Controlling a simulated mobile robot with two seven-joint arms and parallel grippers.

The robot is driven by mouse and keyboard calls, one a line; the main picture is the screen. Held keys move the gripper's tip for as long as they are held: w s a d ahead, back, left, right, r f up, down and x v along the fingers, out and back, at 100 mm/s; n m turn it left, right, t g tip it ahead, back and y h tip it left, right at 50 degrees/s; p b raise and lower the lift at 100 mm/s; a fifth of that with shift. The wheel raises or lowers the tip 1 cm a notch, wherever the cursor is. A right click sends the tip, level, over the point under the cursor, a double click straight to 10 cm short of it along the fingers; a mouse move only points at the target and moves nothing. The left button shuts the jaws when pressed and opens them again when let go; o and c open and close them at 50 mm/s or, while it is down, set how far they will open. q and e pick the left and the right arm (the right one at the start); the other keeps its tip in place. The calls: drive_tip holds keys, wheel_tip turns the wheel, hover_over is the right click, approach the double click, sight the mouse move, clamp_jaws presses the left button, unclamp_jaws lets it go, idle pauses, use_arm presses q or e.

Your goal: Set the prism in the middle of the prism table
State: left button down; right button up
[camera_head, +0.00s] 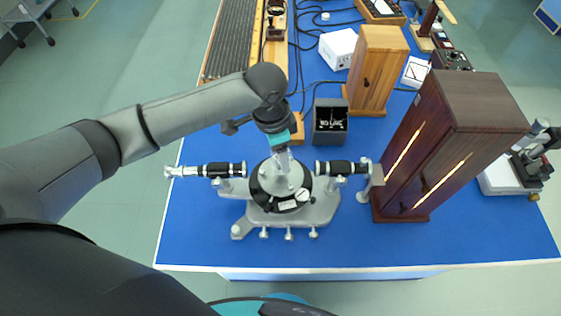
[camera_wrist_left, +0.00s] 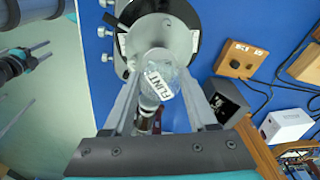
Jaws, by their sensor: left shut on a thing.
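The spectrometer (camera_head: 318,211) stands on the blue bench, with one black tube (camera_head: 205,170) to the left and another (camera_head: 340,167) to the right. Its round grey prism table (camera_head: 267,180) is in the middle, and its grey and black disc (camera_wrist_left: 178,32) shows in the left wrist view. My left gripper (camera_head: 284,157) points down over the prism table. In the left wrist view the gripper (camera_wrist_left: 160,85) is shut on the clear prism (camera_wrist_left: 158,66), which has a white FLINT label. I cannot tell whether the prism touches the table. My right gripper is not in view.
A dark open box (camera_head: 330,122) stands just behind the spectrometer. A dark wooden cabinet (camera_head: 450,140) stands close on the right, and a lighter wooden case (camera_head: 377,68) and a white box (camera_head: 338,48) stand behind. The bench front is clear.

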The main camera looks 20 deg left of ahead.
sight(274, 156)
use_arm(q)
drive_tip(key=shift+f, duration=1.9)
drive_tip(key=shift+f, duration=0.2)
drive_tip(key=shift+c, duration=1)
unclamp_jaws()
drive_tip(key=r, duration=0.8)
drive_tip(key=s+a+r+p, duration=0.1)
drive_tip(key=r, duration=0.3)
drive_tip(key=shift+a+r, duration=0.1)
drive_tip(key=shift+r, duration=0.05)
